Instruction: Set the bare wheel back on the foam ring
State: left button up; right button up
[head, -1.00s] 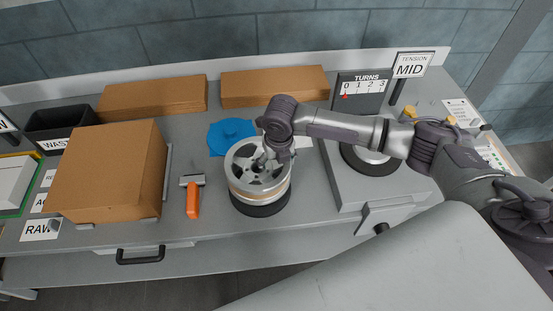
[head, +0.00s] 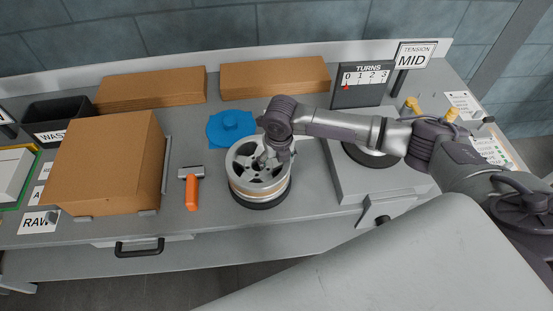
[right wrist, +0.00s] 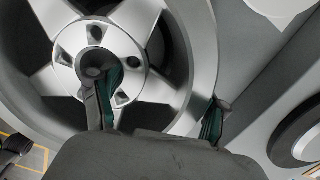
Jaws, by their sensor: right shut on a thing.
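The bare silver spoked wheel (head: 243,152), with a tan band round its side, is at the middle of the bench. The black foam ring (head: 262,203) shows under its front edge. The wheel looks level and very low over or on the ring; I cannot tell whether they touch. My right gripper (head: 270,161) reaches down from above and is shut on the wheel. In the right wrist view, one finger is by the hub and the other by the outer rim of the wheel (right wrist: 193,45). My left gripper is not in view.
A blue knobbed disc (head: 231,126) lies just behind the wheel. An orange-handled tool (head: 192,192) lies to its left, beside a large cardboard box (head: 105,165). A grey machine with a dark disc (head: 367,158) and a turns board (head: 364,86) stands to the right.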

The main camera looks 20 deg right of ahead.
jog(key=shift+r, duration=0.2)
jog(key=shift+f, duration=0.45)
jog(key=shift+f, duration=0.3)
jog(key=shift+f, duration=0.15)
dwell(0.8)
jog(key=o, duration=1.8)
jog(key=shift+s+f, duration=0.1)
jog(key=shift+f, duration=0.05)
notch_tip(320, 180, up, 6)
jog(key=p, duration=0.5)
jog(key=shift+p, duration=0.4)
